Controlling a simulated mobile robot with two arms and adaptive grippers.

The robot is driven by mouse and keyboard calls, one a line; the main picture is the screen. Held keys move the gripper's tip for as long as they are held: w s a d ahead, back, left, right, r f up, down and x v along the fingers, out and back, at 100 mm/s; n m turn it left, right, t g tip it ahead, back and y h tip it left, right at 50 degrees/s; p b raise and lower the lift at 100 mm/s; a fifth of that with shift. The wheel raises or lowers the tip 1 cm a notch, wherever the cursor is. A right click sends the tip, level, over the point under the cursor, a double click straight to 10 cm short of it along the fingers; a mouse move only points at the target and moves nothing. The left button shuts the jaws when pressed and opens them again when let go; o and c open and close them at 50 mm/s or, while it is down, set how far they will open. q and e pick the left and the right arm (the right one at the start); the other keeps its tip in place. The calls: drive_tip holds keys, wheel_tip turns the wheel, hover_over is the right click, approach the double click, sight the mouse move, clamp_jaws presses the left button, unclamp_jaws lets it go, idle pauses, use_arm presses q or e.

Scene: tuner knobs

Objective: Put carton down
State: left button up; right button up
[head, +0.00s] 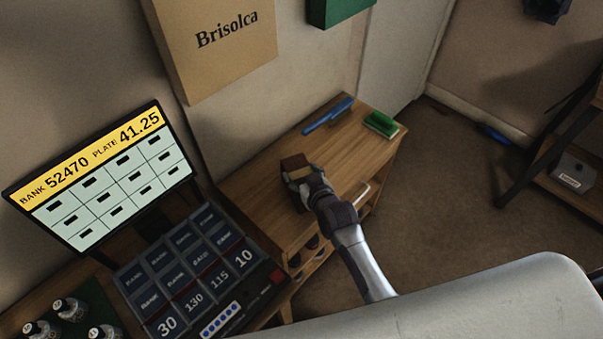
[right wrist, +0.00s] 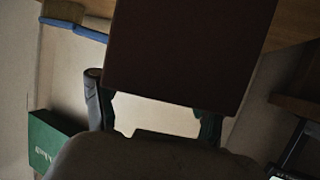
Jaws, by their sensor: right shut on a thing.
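A small brown carton (head: 294,163) is in my right gripper (head: 299,176), over the left-middle part of the wooden cabinet top (head: 258,178). My right gripper is shut on the carton. In the right wrist view the carton (right wrist: 188,50) is a large dark brown face between the fingers, hiding much of what lies beyond it. I cannot tell whether its underside touches the cabinet top. My left gripper is not in view.
A blue long-handled tool (head: 328,116) and a green-topped block (head: 380,123) lie toward the cabinet's far end. Bare wood lies between them and the carton. A keypad console (head: 195,275) and a lit screen (head: 105,178) stand on the left.

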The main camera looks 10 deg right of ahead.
drive_tip(key=shift+f, duration=0.15)
drive_tip(key=o, duration=1.2)
drive_tip(key=shift+c, duration=0.2)
drive_tip(key=v, duration=1.2)
drive_tip(key=shift+r+p, duration=0.25)
drive_tip(key=shift+p, duration=0.1)
drive_tip(key=shift+f, duration=0.1)
